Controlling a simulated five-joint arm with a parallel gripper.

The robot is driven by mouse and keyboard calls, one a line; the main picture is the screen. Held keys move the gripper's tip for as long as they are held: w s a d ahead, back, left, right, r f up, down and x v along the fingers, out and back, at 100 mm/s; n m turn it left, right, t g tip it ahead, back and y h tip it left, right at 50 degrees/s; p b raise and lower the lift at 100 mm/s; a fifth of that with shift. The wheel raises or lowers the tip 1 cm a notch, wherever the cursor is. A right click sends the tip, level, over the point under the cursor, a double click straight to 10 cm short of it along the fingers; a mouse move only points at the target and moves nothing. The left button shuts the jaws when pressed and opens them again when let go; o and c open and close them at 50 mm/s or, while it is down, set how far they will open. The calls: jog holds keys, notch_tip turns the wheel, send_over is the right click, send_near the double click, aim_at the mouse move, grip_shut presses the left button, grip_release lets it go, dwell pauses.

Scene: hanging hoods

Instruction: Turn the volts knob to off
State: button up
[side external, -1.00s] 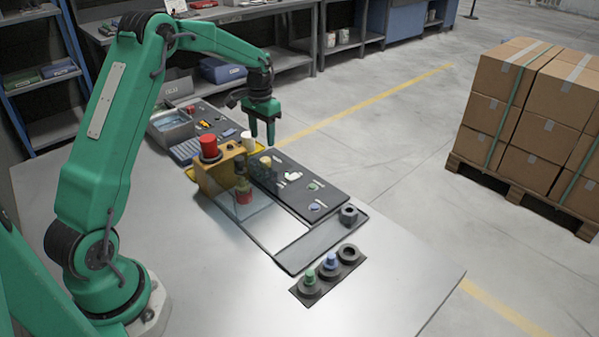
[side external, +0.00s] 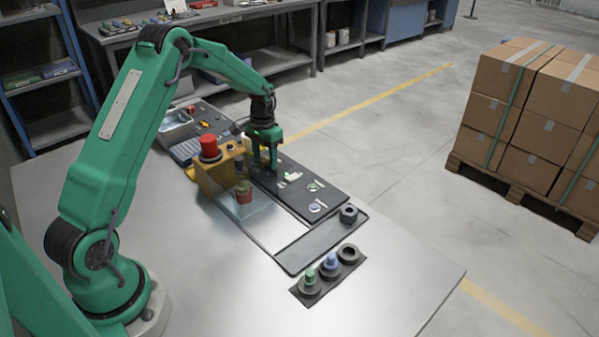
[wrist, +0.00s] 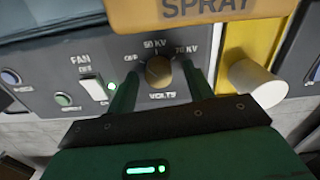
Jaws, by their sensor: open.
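The volts knob (wrist: 158,72) is a round brownish knob on a dark panel (wrist: 45,75) in the wrist view. OFF is printed at its left, 50 KV above, 70 KV at its right and VOLTS below. I cannot tell for sure which mark it points to. My gripper (wrist: 160,84) is open, with one green finger at each side of the knob and a gap still visible around it. In the side external view my gripper (side external: 265,168) is low over the dark panel strip (side external: 325,198), and the knob is hidden there.
In the wrist view a yellow SPRAY part (wrist: 205,12) overhangs the knob. A white cylinder (wrist: 258,84) stands close at right, and a white FAN switch (wrist: 91,88) at left. A yellow block with a red cylinder (side external: 209,147) is beside the arm's end.

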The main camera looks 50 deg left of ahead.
jog(key=c, duration=1)
jog(key=shift+a+n, duration=0.15)
jog(key=shift+n, duration=2.05)
jog(key=o, duration=0.9)
jog(key=shift+o, duration=0.5)
